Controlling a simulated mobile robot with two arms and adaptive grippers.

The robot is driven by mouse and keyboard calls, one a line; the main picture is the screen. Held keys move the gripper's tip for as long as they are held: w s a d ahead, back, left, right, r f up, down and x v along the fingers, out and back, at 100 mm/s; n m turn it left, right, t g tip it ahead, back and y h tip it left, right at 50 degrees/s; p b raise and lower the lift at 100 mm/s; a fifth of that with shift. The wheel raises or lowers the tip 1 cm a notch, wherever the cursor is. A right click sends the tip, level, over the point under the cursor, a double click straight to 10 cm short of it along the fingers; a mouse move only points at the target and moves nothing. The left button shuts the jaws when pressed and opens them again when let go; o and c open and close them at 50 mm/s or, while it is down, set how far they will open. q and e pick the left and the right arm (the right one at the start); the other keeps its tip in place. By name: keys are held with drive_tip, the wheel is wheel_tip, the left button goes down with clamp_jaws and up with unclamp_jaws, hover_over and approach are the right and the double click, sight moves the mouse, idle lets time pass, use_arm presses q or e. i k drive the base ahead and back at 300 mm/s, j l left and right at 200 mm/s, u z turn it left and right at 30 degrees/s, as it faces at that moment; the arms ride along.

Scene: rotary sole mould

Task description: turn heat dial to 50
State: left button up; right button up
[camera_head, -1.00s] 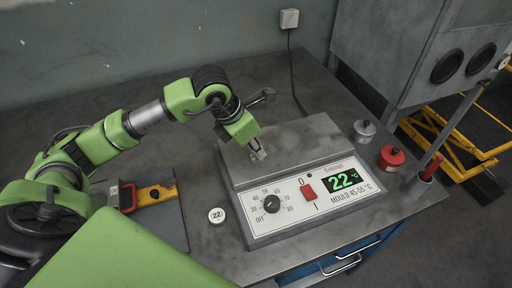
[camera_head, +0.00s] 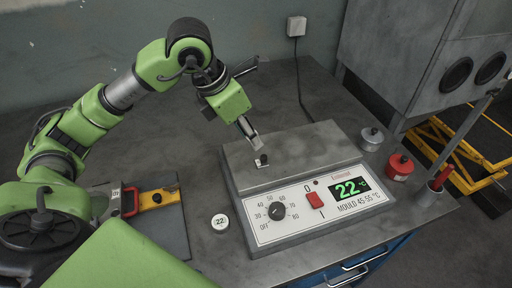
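The heat dial (camera_head: 277,211) is a round black knob on the white front panel of a grey heating unit. Marks from OFF through 50 to 80 ring it; its pointer is too small to read. The display (camera_head: 350,188) shows 22 °C in green. A red rocker switch (camera_head: 315,200) sits between dial and display, marked 0 and I. My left gripper (camera_head: 254,144) hangs over the unit's back left part, behind and above the dial and apart from it. Its finger opening is hard to make out. My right gripper is not in view.
A round white gauge reading 22 (camera_head: 220,222) lies left of the unit. A clamp with red and yellow parts (camera_head: 152,198) lies on a mat further left. A grey pot (camera_head: 371,138) and a red pot (camera_head: 399,166) stand right of the unit.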

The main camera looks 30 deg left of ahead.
sight(277, 210)
drive_tip(key=k+l, duration=1.5)
drive_tip(key=k, duration=0.25)
